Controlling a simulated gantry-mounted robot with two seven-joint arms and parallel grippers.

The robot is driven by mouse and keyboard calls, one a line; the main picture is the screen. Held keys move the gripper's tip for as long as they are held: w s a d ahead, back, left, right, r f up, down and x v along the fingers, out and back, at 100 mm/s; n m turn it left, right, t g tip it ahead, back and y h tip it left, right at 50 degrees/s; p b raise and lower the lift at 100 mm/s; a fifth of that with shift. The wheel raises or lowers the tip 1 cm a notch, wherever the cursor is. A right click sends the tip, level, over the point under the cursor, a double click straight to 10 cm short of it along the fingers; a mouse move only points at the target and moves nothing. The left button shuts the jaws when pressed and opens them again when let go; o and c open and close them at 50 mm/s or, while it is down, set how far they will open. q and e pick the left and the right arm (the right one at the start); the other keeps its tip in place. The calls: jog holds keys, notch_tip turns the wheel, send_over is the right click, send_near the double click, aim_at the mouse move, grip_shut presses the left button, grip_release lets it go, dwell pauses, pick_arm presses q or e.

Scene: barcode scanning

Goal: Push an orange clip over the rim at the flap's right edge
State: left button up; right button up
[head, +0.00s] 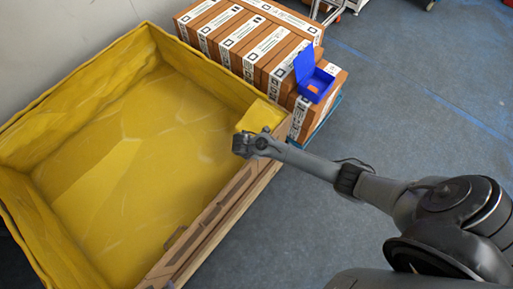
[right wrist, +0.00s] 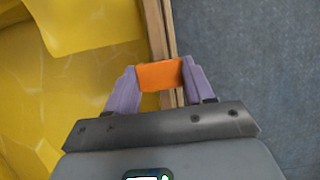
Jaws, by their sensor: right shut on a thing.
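The orange clip (right wrist: 160,75) is held between the two lavender fingers of my right gripper (right wrist: 155,85) in the right wrist view. In that view it overlaps the wooden rim (right wrist: 154,25); I cannot tell whether it touches it. The yellow flap (right wrist: 90,22) hangs to the left of the rim, and in the head view it lies at the bin's corner (head: 259,114). My right gripper (head: 240,146) is at the inner side of the rim, just below the flap; the clip is hidden there. My left gripper is not in view.
The large bin has a yellow lining (head: 130,150) with folded walls. Brown boxes (head: 235,40) with white labels stand behind it. An open blue box (head: 316,84) with something orange inside sits on them. The grey floor (head: 420,100) to the right is clear.

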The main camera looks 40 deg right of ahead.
jog(key=shift+f, duration=0.3)
jog(key=o, duration=1.1)
jog(key=shift+a+r, duration=0.1)
jog(key=shift+r, duration=0.2)
jog(key=p+v, duration=0.4)
jog(key=v, duration=0.6)
jog(key=shift+r+p, duration=0.1)
jog(key=shift+p, duration=0.2)
jog(key=shift+s, duration=0.1)
